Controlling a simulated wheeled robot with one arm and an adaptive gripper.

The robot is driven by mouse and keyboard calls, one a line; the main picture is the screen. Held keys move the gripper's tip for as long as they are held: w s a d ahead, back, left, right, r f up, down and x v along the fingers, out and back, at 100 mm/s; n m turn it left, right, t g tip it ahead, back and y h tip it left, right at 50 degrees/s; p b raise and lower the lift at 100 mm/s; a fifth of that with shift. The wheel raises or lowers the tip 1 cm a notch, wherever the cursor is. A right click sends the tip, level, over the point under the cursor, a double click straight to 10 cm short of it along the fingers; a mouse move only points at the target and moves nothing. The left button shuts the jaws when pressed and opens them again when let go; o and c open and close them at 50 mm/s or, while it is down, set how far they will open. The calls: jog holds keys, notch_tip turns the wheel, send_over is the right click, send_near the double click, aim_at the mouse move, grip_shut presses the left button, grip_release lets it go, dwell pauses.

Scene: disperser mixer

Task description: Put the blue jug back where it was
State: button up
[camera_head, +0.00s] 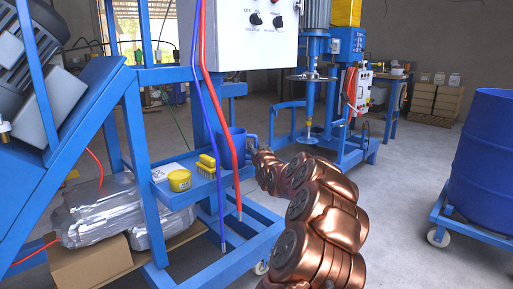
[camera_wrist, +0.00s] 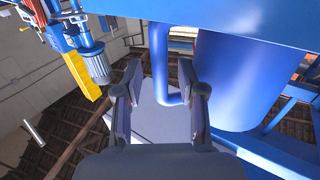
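The blue jug (camera_head: 236,141) stands on the blue shelf of the frame, with its handle on the right side. In the wrist view the jug body (camera_wrist: 232,85) is large at right, and its bent handle (camera_wrist: 160,65) shows beyond and partly between the fingers. My gripper (camera_head: 258,153) is right beside the handle in the head view. In the wrist view my gripper (camera_wrist: 160,72) has its two fingers spread apart, with a clear gap between them. The right finger overlaps the handle's lower bend; I cannot tell whether they touch.
A yellow tub (camera_head: 180,181) and a yellow brush (camera_head: 206,163) sit on the shelf (camera_head: 205,187) left of the jug. Red and blue hoses (camera_head: 222,120) hang in front. A blue drum (camera_head: 490,150) on a wheeled cart stands at right. The floor between is clear.

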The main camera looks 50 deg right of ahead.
jog(key=shift+s+r, duration=0.1)
jog(key=shift+r, duration=0.1)
jog(key=shift+s+a+p, duration=0.3)
jog(key=shift+s+a, duration=0.05)
jog(key=shift+s, duration=0.15)
jog(key=p+v, duration=0.2)
jog(key=v, duration=0.8)
jog(key=shift+s+a, duration=0.2)
jog(key=shift+s, duration=0.05)
